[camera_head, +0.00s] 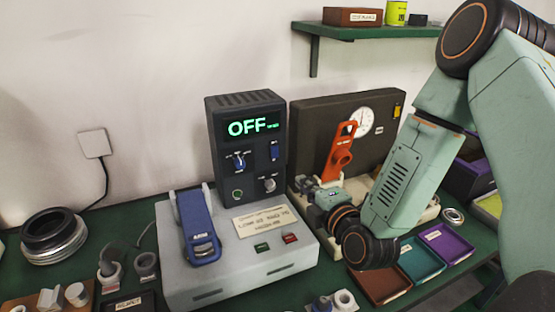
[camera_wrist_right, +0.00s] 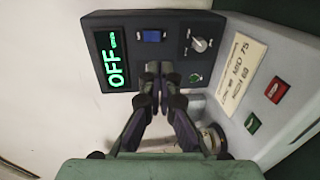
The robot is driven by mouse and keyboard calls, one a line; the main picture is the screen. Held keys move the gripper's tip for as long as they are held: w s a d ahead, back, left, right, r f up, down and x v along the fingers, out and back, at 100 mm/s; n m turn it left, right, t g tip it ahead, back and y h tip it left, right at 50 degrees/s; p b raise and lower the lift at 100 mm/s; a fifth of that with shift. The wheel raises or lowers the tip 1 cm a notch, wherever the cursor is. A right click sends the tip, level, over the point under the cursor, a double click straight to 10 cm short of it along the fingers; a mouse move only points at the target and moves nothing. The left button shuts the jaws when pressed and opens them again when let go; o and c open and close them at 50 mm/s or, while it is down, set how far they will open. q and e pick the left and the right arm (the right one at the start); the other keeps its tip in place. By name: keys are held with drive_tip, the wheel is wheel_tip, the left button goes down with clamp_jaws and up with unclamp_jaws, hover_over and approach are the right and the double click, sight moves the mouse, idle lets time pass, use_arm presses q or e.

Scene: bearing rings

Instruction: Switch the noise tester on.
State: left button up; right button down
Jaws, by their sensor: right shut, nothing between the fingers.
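The noise tester (camera_head: 222,150) is a dark upright box on a light grey base (camera_head: 190,285). Its screen (camera_head: 253,127) shows green "OFF", also readable in the wrist view (camera_wrist_right: 117,60). Green (camera_head: 262,246) and red (camera_head: 290,238) buttons are on the base. My right gripper (camera_head: 308,184) (camera_wrist_right: 158,71) is shut and empty, right of the panel; in the wrist view its fingers hide the selector. My left gripper is not in view.
A blue lever clamp (camera_head: 197,225) stands on the base's left. Behind my right gripper is a dark device with an orange lever (camera_head: 341,152) and dial (camera_head: 362,121). Coloured trays (camera_head: 446,244) lie at right. Dark rings (camera_head: 52,232) lie at left. A shelf (camera_head: 360,32) hangs above.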

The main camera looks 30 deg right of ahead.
approach(275, 157)
drive_tip(key=w, duration=0.6)
drive_tip(key=shift+d+f, duration=0.3)
drive_tip(key=shift+f, duration=0.1)
drive_tip(key=shift+w+a, duration=0.1)
drive_tip(key=shift+w, duration=0.25)
drive_tip(key=shift+w+b, duration=0.1)
drive_tip(key=shift+b, duration=0.25)
drive_tip(key=shift+f, duration=0.15)
drive_tip(key=shift+w+f+t+b, duration=0.2)
drive_tip(key=shift+t+b, duration=0.2)
drive_tip(key=shift+b, duration=0.4)
drive_tip(key=shift+r, duration=0.25)
